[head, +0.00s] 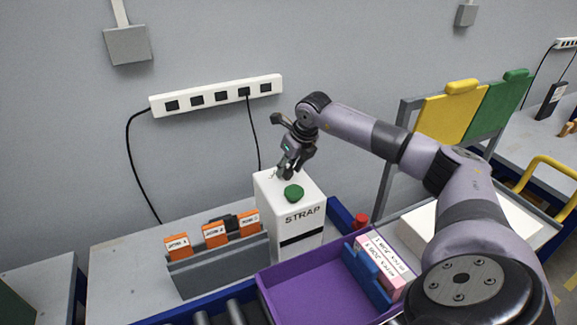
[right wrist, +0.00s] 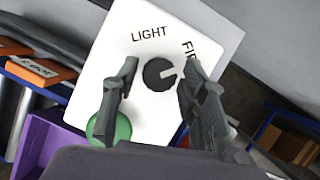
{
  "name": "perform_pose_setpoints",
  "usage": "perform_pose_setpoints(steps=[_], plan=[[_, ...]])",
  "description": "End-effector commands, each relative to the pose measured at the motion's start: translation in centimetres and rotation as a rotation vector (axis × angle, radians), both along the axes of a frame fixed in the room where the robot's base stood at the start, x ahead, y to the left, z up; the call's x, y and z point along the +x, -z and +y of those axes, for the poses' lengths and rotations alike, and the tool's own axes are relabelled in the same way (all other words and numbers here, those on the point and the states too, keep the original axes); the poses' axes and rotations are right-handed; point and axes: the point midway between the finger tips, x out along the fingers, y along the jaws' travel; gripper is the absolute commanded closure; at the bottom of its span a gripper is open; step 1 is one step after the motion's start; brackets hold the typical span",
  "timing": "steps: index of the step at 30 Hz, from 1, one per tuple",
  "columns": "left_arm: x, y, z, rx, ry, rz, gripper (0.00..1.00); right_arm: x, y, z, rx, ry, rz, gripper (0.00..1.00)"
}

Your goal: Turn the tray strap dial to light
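The white strap box (head: 290,215) stands on the bench, with STRAP on its front and a green button (head: 294,192) on top. The strap dial (right wrist: 159,73) is a dark round knob on the box top in the right wrist view. Its pale mark points right, toward a partly hidden label starting "FI" (right wrist: 190,50), not toward the LIGHT label (right wrist: 149,33). My right gripper (head: 285,171) is over the back of the box top. Its fingers are open, one on each side of the dial in the wrist view; contact cannot be told. My left gripper is out of view.
A purple tray (head: 305,285) sits in front of the box. A grey rack (head: 215,268) with orange job cards (head: 215,235) stands left of it. A power strip (head: 215,95) is on the wall behind.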

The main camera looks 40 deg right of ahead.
Motion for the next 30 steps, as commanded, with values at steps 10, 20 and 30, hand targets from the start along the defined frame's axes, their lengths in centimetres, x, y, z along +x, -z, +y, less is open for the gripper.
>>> perform_pose_setpoints(steps=[10, 20, 30], plan=[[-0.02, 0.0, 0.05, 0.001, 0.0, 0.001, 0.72, 0.0, -0.05, -0.01, 0.0, 0.0, 0.0, 0.86], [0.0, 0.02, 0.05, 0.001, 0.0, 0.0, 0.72, -0.01, -0.06, -0.03, 0.0, -0.003, 0.0, 0.99], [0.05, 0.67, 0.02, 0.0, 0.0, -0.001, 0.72, 0.01, 0.01, -0.17, 0.001, -0.123, -0.002, 0.99]])
